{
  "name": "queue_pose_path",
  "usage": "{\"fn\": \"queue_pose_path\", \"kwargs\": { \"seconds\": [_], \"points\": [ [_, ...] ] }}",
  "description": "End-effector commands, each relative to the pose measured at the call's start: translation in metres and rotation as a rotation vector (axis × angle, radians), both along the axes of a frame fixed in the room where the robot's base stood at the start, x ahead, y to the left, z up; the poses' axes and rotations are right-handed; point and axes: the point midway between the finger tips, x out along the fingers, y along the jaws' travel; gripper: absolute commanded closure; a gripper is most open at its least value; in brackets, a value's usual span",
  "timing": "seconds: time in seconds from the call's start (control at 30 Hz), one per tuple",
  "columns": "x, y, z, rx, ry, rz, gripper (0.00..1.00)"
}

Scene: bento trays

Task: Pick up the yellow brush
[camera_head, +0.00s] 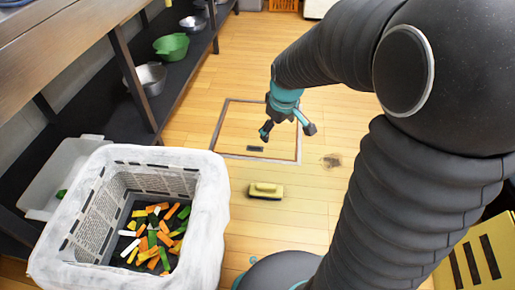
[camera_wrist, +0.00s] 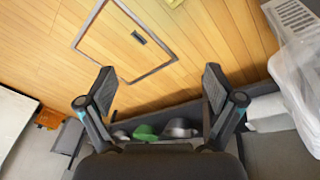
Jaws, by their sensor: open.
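The yellow brush (camera_head: 265,190) lies on the wooden floor in the head view, just right of the white-lined crate. It has a yellow top and a dark lower edge. My gripper (camera_head: 286,132) is open and empty above the floor, beyond the brush in the picture. In the wrist view my gripper (camera_wrist: 158,92) shows its two fingers spread wide with nothing between them.
A crate with a white liner (camera_head: 210,215) holds vegetable pieces. A floor hatch (camera_head: 223,128) lies beyond the brush. Shelving with a green bowl (camera_head: 172,45) and metal bowls runs along the left. A yellow slotted box (camera_head: 483,250) stands at lower right. Floor around the brush is clear.

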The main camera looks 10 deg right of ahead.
Motion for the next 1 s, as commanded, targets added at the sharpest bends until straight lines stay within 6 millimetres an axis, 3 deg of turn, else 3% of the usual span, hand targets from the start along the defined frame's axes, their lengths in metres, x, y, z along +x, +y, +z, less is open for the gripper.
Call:
{"fn": "queue_pose_path", "kwargs": {
  "seconds": [0.2,0.5,0.8,1.0],
  "points": [
    [0.048,0.0,-0.057,-0.038,0.072,0.159,0.08],
    [0.089,0.0,-0.159,-0.075,0.158,0.384,0.08],
    [0.096,0.0,-0.272,-0.092,0.233,0.597,0.08],
    [0.089,-0.001,-0.318,-0.095,0.258,0.682,0.08]
  ]
}}
